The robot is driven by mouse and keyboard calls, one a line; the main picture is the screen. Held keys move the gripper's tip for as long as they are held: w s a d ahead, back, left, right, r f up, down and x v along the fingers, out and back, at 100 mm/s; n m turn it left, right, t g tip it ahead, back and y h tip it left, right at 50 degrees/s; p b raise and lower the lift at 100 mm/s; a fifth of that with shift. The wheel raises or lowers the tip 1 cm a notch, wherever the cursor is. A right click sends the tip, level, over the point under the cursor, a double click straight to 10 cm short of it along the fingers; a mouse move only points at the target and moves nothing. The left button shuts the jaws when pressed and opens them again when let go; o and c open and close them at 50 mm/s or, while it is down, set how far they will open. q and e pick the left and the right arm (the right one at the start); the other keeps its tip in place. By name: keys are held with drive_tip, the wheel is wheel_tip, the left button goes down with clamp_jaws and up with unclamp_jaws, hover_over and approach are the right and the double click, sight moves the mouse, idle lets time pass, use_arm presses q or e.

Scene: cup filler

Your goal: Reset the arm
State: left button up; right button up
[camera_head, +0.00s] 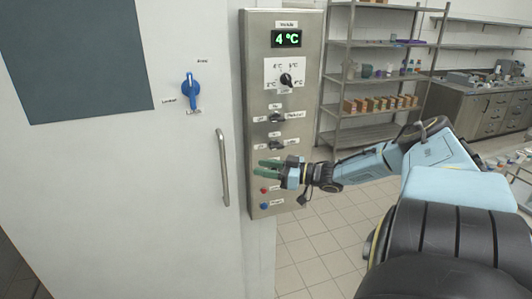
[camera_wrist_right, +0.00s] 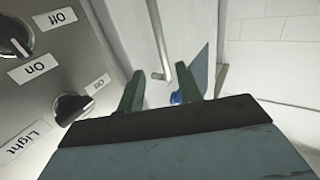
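My right gripper (camera_head: 268,169) is in front of the lower part of the metal control panel (camera_head: 257,100), with its green fingers pointing left. In the right wrist view the two green fingers (camera_wrist_right: 158,92) stand apart with nothing between them, and panel knobs (camera_wrist_right: 72,106) show to their left. I cannot tell whether the fingers touch the panel. My right arm (camera_head: 430,155) reaches in from the right side, bent at the elbow. My left gripper is not in view.
The panel has a display (camera_head: 286,39) reading 4 °C, a dial (camera_head: 286,80), and red and blue buttons. Left of it is a white door with a handle (camera_head: 223,168) and a blue lever (camera_head: 191,90). Shelves (camera_head: 375,75) stand behind. Tiled floor (camera_head: 320,240) is clear.

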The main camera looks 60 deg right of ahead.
idle(0.5)
drive_tip(key=s+a+f+m+g+h+b, duration=0.15)
drive_tip(key=s+f, duration=0.35)
drive_tip(key=f, duration=1)
drive_tip(key=s+a+f+g+h+b, duration=0.2)
drive_tip(key=s+f+g+h+b, duration=0.15)
drive_tip(key=f, duration=1.05)
drive_tip(key=s+a+f+m+g+h+b, duration=0.15)
drive_tip(key=s+f, duration=0.35)
drive_tip(key=f, duration=1)
drive_tip(key=s+a+f+g+b, duration=0.45)
drive_tip(key=s+a+f, duration=0.9)
drive_tip(key=f, duration=0.35)
drive_tip(key=s+a+f+n+g, duration=0.1)
drive_tip(key=s+a+f+g, duration=0.1)
drive_tip(key=s+a, duration=0.4)
drive_tip(key=s+a+f+g+b, duration=0.1)
drive_tip(key=s+a+f+g, duration=0.2)
drive_tip(key=a, duration=0.7)
wheel_tip(320, 180, down, 2)
drive_tip(key=s+y, duration=0.1)
drive_tip(key=s, duration=0.2)
drive_tip(key=shift+n, duration=0.4)
drive_tip(key=shift+w+a, duration=0.1)
